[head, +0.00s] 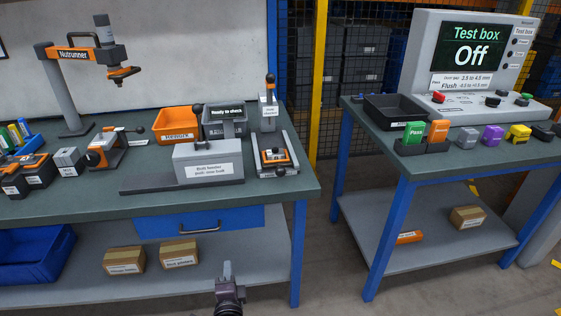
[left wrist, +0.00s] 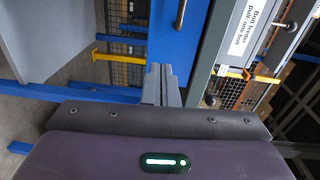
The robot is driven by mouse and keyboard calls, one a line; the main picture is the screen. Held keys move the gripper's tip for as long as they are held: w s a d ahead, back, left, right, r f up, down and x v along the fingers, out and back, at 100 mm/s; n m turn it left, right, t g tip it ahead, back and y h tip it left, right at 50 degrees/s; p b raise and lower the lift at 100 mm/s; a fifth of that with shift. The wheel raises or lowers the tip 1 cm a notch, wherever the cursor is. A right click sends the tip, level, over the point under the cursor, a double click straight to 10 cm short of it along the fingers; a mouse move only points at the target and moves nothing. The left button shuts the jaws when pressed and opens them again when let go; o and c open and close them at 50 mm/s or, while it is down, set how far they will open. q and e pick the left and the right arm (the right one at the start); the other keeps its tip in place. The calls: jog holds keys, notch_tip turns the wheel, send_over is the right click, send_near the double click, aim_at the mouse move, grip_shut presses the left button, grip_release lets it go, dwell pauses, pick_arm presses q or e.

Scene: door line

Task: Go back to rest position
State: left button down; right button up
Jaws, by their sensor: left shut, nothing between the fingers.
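My left gripper (head: 226,274) is low at the bottom middle of the head view, in front of the left workbench. Its fingers are shut with nothing between them. In the left wrist view the shut fingers (left wrist: 160,84) point toward the blue drawer (left wrist: 172,38) and the bench edge, apart from them. My right gripper is in neither view.
The left workbench (head: 270,192) carries a nutrunner stand (head: 62,95), a bolt feeder (head: 208,163) and an orange bin (head: 177,125). A second bench (head: 385,150) at the right holds the test box (head: 470,60). A floor gap (head: 325,230) lies between the benches.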

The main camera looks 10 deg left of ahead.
pick_arm(q)
jog(key=s+a+f+n+g+h+p, duration=0.1)
jog(key=s+f+n+g+p, duration=0.2)
jog(key=s+f, duration=0.75)
jog(key=s+a+f+n+g+h+p, duration=0.15)
jog(key=s+f+g, duration=0.45)
jog(key=f, duration=0.7)
jog(key=s+f+n+g+h, duration=0.1)
jog(key=s+f+n+g, duration=0.2)
jog(key=s, duration=1.1)
jog(key=s+f+n+g+h+p, duration=0.1)
jog(key=s+f+n+g, duration=0.2)
jog(key=s+f, duration=0.4)
jog(key=s+n, duration=0.1)
jog(key=s, duration=0.6)
jog(key=shift+s+a+n+g+p, duration=0.25)
jog(key=shift+s+n+g+p, duration=0.05)
jog(key=shift+n+g, duration=0.1)
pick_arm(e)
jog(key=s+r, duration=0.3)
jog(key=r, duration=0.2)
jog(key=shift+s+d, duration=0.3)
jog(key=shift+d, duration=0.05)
